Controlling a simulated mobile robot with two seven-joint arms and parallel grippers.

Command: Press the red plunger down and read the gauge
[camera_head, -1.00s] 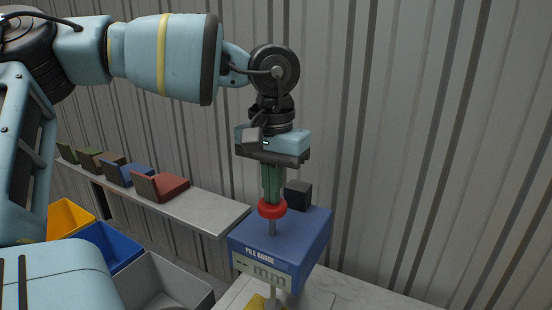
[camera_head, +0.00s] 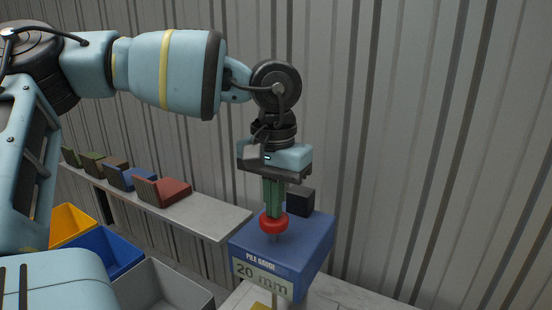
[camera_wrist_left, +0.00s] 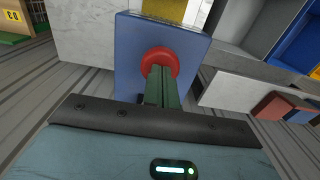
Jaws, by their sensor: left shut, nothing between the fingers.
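The blue pile gauge (camera_head: 308,244) stands on a pale bench in the head view. Its display (camera_head: 262,279) reads "20 mm". The red plunger (camera_head: 273,224) is low, close to the gauge's top face, with little stem showing. My left gripper (camera_head: 273,210) points straight down, its green fingers shut and empty, with their tips on the plunger. In the left wrist view the fingers meet the red plunger (camera_wrist_left: 159,62) over the blue gauge body (camera_wrist_left: 190,50). My right gripper is not in view.
A black block (camera_head: 300,202) sits at the back of the gauge. A shelf (camera_head: 210,215) at left holds several coloured samples. Yellow, blue (camera_head: 105,250) and grey (camera_head: 165,290) bins stand below it. A corrugated wall is behind.

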